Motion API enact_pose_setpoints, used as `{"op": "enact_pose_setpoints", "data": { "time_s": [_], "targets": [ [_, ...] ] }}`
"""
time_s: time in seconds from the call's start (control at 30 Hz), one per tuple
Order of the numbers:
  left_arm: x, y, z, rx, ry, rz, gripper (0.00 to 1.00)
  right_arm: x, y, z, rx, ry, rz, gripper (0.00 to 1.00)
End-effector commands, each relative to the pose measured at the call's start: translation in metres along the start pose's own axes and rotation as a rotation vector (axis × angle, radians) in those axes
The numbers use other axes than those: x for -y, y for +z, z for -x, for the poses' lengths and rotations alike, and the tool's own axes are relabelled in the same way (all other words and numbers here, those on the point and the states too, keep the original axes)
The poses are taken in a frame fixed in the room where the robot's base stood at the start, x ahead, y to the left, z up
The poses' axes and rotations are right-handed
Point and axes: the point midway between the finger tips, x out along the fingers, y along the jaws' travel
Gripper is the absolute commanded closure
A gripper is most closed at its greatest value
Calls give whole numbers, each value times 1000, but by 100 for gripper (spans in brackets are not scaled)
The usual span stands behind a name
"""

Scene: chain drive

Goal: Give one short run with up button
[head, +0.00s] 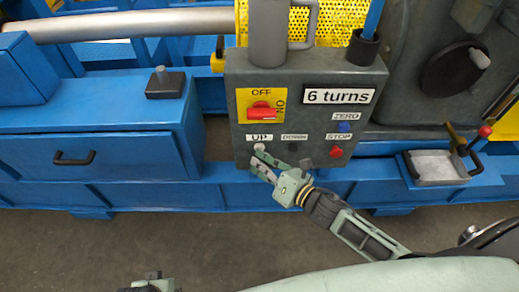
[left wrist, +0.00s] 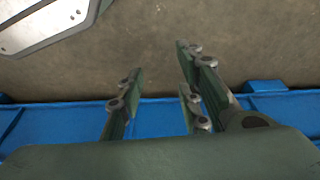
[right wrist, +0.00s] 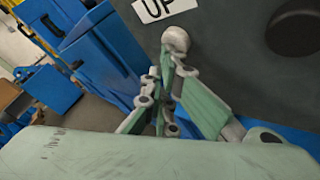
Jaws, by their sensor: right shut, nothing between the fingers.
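The control panel (head: 300,115) is a dark box with an OFF/ON switch (head: 262,110), a "6 turns" display (head: 339,96) and labelled buttons. The white UP button (head: 259,147) is under the UP label at the lower left; it also shows in the right wrist view (right wrist: 175,38). My right gripper (head: 262,161) is shut and empty, its fingertips at or just below the UP button. I cannot tell whether they touch it. My left gripper (left wrist: 155,80) is open and empty above the floor; in the head view only part of that arm shows at the bottom edge.
A dark button (head: 293,147), a red STOP button (head: 336,151) and a blue ZERO button (head: 344,127) sit near UP on the panel. A blue drawer cabinet (head: 100,165) stands left, a small tray (head: 437,168) right. The floor in front is clear.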

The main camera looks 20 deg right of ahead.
Motion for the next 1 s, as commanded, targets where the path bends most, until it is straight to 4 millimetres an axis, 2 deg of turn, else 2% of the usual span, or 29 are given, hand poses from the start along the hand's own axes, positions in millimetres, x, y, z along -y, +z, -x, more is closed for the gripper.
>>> {"op": "enact_pose_setpoints", "data": {
  "time_s": [0.23, 0.4, 0.77, 1.0],
  "targets": [
    [0, -1, -1, -3, 0, 0, 67, -5, -4, 6, 1, -1, 0, 100],
    [0, 3, -8, 2, -1, 0, 67, -9, -9, 12, 0, -1, -2, 100],
    [0, 8, -12, 12, 0, -1, 67, -10, -10, 14, 0, 0, -1, 100],
    [-1, 4, -13, -4, 1, -2, 67, -21, -21, 29, -1, -1, -3, 100]
  ]
}}
